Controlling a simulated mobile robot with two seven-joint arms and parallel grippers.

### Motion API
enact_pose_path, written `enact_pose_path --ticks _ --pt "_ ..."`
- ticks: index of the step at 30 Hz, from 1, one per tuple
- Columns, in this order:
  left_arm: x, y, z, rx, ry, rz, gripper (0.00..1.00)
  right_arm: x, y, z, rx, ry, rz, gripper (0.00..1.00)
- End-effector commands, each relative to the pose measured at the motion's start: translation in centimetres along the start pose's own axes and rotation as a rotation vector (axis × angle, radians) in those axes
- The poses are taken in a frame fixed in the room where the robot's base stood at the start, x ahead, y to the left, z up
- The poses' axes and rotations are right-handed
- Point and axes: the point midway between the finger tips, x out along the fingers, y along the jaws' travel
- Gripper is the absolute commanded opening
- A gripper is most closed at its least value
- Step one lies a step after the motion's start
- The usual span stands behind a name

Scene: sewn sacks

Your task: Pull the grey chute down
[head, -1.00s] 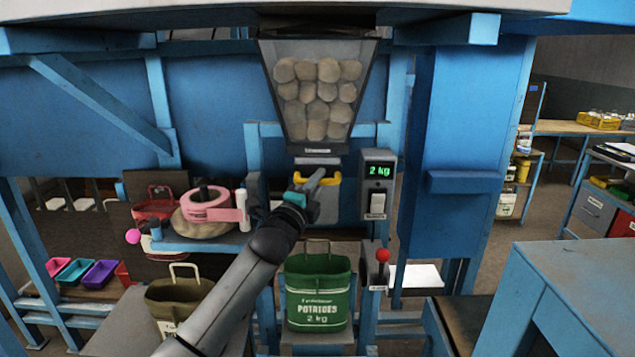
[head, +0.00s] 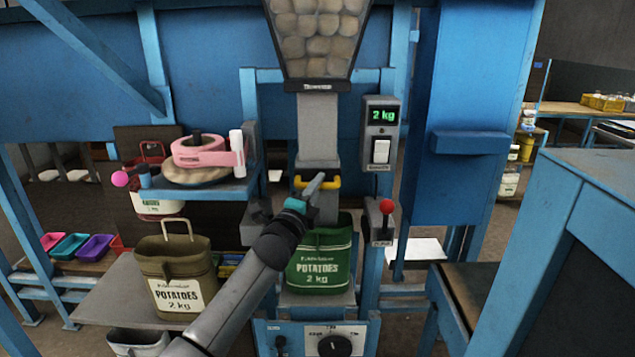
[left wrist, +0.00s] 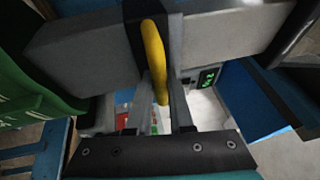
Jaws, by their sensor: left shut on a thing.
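The grey chute (head: 318,130) hangs below the hopper of potatoes (head: 317,40), stretched down, and its lower end reaches into the mouth of the green potato sack (head: 320,268). Its yellow handle (head: 331,183) crosses its front. My left gripper (head: 314,190) is shut on this handle. In the left wrist view the yellow handle (left wrist: 154,60) lies between the two fingers (left wrist: 160,110), with the grey chute (left wrist: 85,45) behind it. My right gripper is not in view.
A panel reading 2 kg (head: 381,130) and a red-knobbed lever (head: 387,207) stand right of the chute. A brown sack (head: 175,265) stands on a shelf at left, below a pink sewing device (head: 200,152). A dial (head: 335,345) is below the green sack.

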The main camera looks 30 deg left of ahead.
Motion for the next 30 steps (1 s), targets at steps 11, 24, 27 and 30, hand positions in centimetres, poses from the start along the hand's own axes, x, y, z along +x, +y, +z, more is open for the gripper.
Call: enact_pose_path --ticks 11,24,27,30 --pt "-0.28 1.61 -0.1 0.0 -0.001 0.005 0.0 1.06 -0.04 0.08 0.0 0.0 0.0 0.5" --pt "-0.31 1.71 -0.13 -0.001 -0.001 0.008 0.43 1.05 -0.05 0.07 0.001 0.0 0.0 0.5" --pt "-0.28 1.58 -0.12 0.0 -0.001 0.005 0.5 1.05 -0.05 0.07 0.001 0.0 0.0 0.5" --pt "-0.26 1.48 -0.1 0.0 -0.001 0.003 0.5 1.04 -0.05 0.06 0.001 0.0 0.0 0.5"
